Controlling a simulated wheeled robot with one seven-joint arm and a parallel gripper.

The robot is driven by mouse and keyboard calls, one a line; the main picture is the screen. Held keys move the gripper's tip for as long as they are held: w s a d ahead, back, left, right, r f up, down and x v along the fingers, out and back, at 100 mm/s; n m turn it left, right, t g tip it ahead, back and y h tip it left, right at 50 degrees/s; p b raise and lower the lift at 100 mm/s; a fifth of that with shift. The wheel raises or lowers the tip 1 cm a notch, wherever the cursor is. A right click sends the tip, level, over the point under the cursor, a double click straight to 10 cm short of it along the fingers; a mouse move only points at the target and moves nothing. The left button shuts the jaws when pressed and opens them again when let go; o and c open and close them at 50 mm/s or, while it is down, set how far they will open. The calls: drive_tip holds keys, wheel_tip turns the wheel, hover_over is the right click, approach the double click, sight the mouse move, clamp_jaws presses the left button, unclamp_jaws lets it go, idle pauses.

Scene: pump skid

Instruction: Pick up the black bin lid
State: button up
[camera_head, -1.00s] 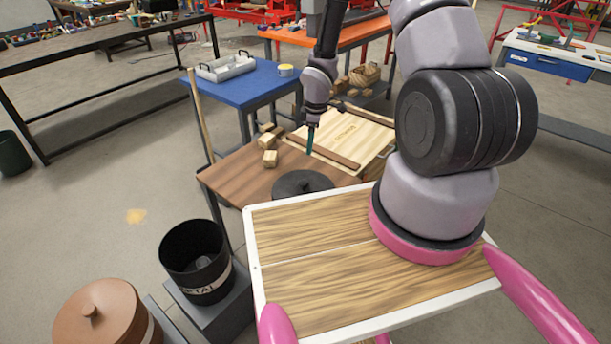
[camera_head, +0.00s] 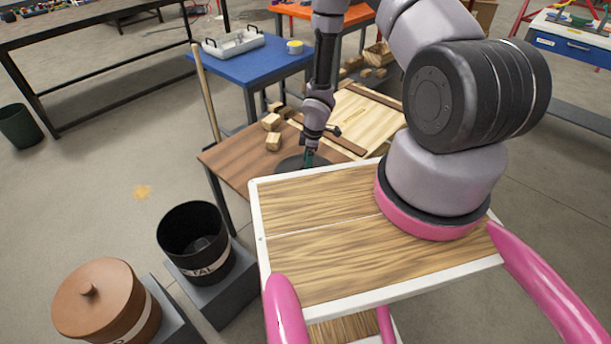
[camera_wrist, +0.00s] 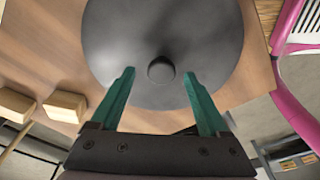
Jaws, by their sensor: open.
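The black bin lid (camera_wrist: 120,40) is a dark round disc with a small round knob (camera_wrist: 161,70) at its middle. It lies flat on the brown wooden table. In the head view the lid (camera_head: 289,164) shows only in part, behind my gripper and the near wooden top. My gripper (camera_wrist: 160,76) is open, with its two green fingers reaching over the lid. In the wrist view the knob appears between and just beyond the fingertips, with nothing held. In the head view my gripper (camera_head: 309,158) points down at the lid.
Several wooden blocks (camera_head: 272,122) and a pale wooden board (camera_head: 372,122) lie on the brown table (camera_head: 235,160). An open black bin (camera_head: 193,240) stands front left, beside a lidded brown bin (camera_head: 105,305). A blue table (camera_head: 262,62) with a grey tray stands behind.

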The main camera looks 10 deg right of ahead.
drive_tip(key=shift+a+f, duration=0.15)
drive_tip(key=shift+f, duration=0.6)
drive_tip(key=shift+a+f, duration=0.1)
drive_tip(key=shift+f, duration=0.65)
clamp_jaws()
drive_tip(key=shift+r, duration=0.15)
